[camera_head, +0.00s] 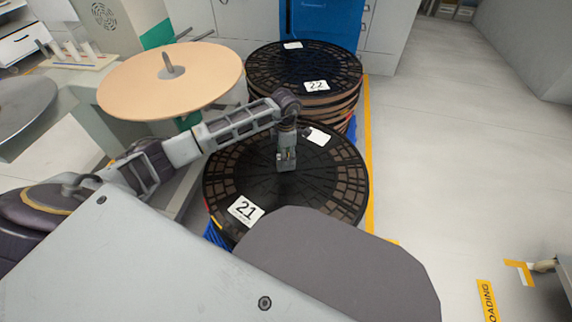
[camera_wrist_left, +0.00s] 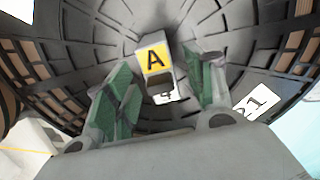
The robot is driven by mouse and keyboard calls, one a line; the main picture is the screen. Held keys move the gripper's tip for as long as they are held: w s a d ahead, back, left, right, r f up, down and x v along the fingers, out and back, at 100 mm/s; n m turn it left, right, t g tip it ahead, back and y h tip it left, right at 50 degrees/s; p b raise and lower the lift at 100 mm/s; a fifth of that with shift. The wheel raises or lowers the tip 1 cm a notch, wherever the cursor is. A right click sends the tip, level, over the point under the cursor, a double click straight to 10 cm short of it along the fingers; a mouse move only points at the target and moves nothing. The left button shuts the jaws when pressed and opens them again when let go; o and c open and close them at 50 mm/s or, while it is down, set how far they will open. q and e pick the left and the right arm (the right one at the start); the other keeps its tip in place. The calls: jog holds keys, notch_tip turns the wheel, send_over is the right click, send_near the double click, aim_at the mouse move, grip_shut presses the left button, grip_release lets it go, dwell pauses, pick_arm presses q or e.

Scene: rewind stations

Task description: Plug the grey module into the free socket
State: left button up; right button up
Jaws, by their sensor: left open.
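My left gripper (camera_head: 286,160) points down over the black reel top marked 21 (camera_head: 325,165) in the head view. In the left wrist view the left gripper (camera_wrist_left: 166,68) has its green-padded fingers apart. A small grey block with a yellow "A" label (camera_wrist_left: 154,59) shows between them, with a dark face on its near side. Whether the fingers touch it I cannot tell. A small white label, seemingly reading 4, shows just below it. I cannot tell whether this block is the grey module. No free socket can be made out. My right gripper is out of view.
A second stack of black reels marked 22 (camera_head: 300,68) stands behind, before a blue cabinet (camera_head: 322,20). A tan disc (camera_head: 170,78) with a central spindle is at the left, beside a metal disc (camera_head: 24,103). Open floor (camera_head: 450,130) lies to the right, past a yellow line.

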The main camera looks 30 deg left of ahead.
pick_arm(q)
jog(key=shift+f+b, duration=0.3)
jog(key=shift+f, duration=0.75)
grip_shut()
jog(key=shift+r, duration=0.15)
